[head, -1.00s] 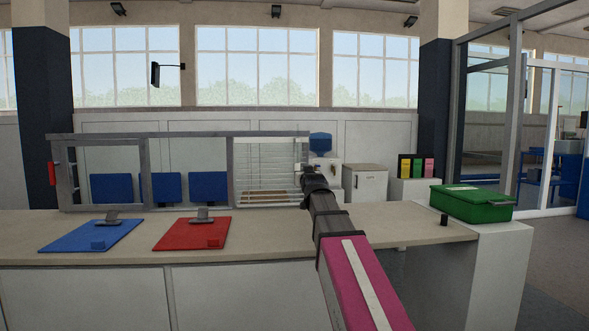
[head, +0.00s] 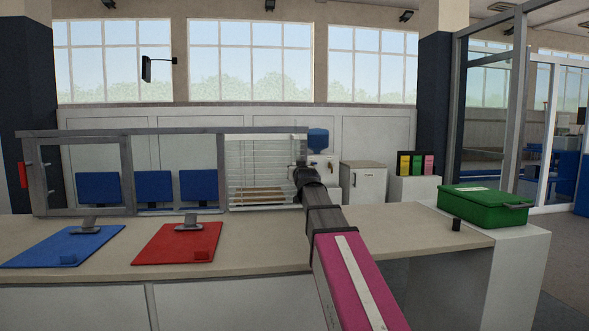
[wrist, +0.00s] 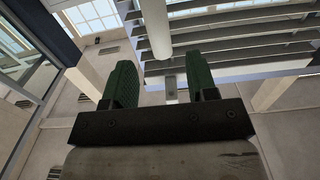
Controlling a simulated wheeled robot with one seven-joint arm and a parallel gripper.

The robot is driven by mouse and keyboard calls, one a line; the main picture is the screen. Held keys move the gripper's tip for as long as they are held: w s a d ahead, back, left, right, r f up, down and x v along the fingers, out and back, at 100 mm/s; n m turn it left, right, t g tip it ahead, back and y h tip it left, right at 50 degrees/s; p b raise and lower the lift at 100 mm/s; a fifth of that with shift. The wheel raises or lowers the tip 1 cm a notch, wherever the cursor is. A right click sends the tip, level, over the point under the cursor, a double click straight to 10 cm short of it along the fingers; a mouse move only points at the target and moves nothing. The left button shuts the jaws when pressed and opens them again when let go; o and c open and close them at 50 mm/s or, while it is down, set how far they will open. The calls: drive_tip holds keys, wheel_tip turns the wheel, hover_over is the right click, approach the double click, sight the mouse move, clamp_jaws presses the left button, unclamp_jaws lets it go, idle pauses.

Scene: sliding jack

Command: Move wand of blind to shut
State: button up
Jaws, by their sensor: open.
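The blind (head: 262,160) hangs in the right part of the grey window frame on the counter, its pale slats showing with gaps. In the wrist view its slats (wrist: 235,32) fill the upper right. The wand (wrist: 155,28) is a thick pale rod hanging in front of the slats, its rounded lower end visible. My gripper (wrist: 162,85) is open, with green fingertips on either side in the picture. The wand shows beyond and between them; I cannot tell whether it is within their reach. In the head view my arm hides the fingers and wand.
The grey frame (head: 132,175) has a red handle (head: 22,175) at its left. A blue mat (head: 62,246) and red mat (head: 178,243) lie on the counter (head: 320,240). A green case (head: 485,205) sits at the right. Counter between the red mat and case is mostly clear.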

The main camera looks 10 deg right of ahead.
drive_tip(key=w, duration=0.8)
drive_tip(key=shift+w, duration=0.25)
drive_tip(key=shift+c, duration=0.4)
clamp_jaws()
